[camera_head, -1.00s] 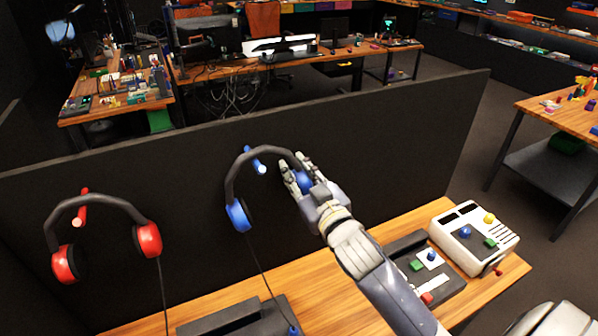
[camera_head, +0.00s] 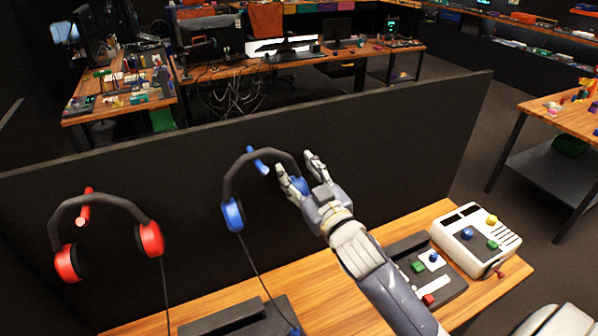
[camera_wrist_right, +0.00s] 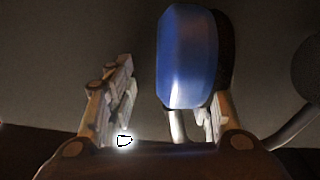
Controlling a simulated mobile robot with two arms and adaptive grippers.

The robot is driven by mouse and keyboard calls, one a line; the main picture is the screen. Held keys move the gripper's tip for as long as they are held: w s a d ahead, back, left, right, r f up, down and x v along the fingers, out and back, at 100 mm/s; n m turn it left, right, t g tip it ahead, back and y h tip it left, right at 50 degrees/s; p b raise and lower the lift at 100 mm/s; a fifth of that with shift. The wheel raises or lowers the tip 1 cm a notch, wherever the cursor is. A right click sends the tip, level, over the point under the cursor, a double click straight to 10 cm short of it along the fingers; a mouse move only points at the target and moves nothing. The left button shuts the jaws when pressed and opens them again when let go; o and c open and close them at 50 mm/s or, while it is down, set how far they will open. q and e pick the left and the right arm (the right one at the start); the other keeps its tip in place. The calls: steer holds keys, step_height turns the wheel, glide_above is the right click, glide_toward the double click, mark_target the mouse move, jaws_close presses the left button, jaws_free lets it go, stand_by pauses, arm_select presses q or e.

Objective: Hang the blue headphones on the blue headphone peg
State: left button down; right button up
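The blue headphones (camera_head: 236,178) are against the dark panel in the head view, with the band over the blue peg (camera_head: 259,163), whose end sticks out below the band. The left ear cup (camera_head: 232,214) hangs free. My right gripper (camera_head: 298,166) is open at the right ear cup (camera_head: 304,186), which it partly hides. In the right wrist view this blue cup (camera_wrist_right: 187,60) lies between the spread fingers, close to the right one and clear of the left one. I cannot tell whether the right finger touches it. My left gripper is not in view.
Red headphones (camera_head: 150,238) hang on a red peg (camera_head: 84,209) at the left. A wooden desk (camera_head: 345,270) below carries a dark control box (camera_head: 432,276) and a white console (camera_head: 475,240). The blue headphones' cable (camera_head: 262,277) runs down to the desk.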

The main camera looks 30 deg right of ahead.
steer(key=shift+s, duration=0.1)
steer(key=s, duration=1.1)
steer(key=shift+s+a+f, duration=0.25)
steer(key=shift+s+f, duration=0.15)
